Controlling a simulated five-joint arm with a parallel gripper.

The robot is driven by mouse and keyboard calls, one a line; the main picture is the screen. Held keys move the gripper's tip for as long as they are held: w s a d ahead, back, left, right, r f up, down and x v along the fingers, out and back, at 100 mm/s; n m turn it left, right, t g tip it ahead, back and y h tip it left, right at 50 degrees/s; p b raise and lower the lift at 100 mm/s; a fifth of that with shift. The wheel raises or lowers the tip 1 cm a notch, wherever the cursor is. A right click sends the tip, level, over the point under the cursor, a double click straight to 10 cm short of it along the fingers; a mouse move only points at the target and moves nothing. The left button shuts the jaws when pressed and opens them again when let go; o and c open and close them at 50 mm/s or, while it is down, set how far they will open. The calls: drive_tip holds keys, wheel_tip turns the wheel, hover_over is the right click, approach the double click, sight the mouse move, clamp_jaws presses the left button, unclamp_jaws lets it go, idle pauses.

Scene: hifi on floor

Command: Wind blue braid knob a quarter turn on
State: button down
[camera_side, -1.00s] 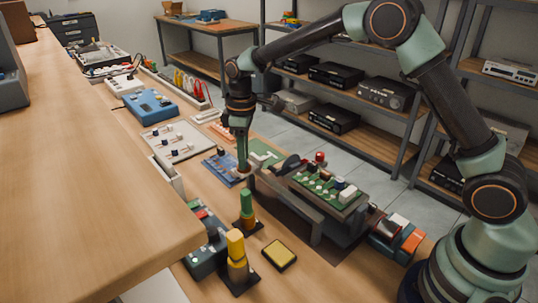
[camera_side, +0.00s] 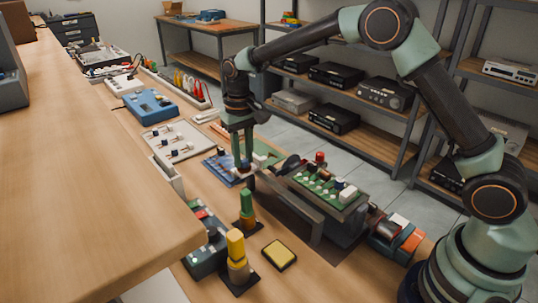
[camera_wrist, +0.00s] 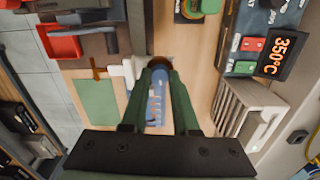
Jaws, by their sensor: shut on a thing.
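My gripper (camera_side: 243,168) points down over the bench, its green fingertips low at a blue board (camera_side: 220,168). In the wrist view my gripper (camera_wrist: 160,66) has its fingers close together at the tips, shut on what I take to be the blue braid knob. The knob is mostly hidden by the fingers, and its marking cannot be read. A blue strip with pale marks (camera_wrist: 157,108) shows between the fingers, below the tips in the picture. A green mat (camera_wrist: 97,104) lies to the left of it.
A grey fixture with a green circuit board (camera_side: 325,186) stands right of my gripper. Green (camera_side: 246,203) and yellow (camera_side: 236,245) posts stand in front. A white panel with knobs (camera_side: 178,142) lies behind. A station with a 350°C display (camera_wrist: 282,55) is at upper right.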

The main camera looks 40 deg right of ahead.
drive_tip(key=shift+a+m, duration=0.2)
drive_tip(key=shift+m, duration=0.3)
drive_tip(key=c, duration=0.7)
unclamp_jaws()
drive_tip(key=shift+o, duration=0.2)
drive_tip(key=shift+d, duration=0.1)
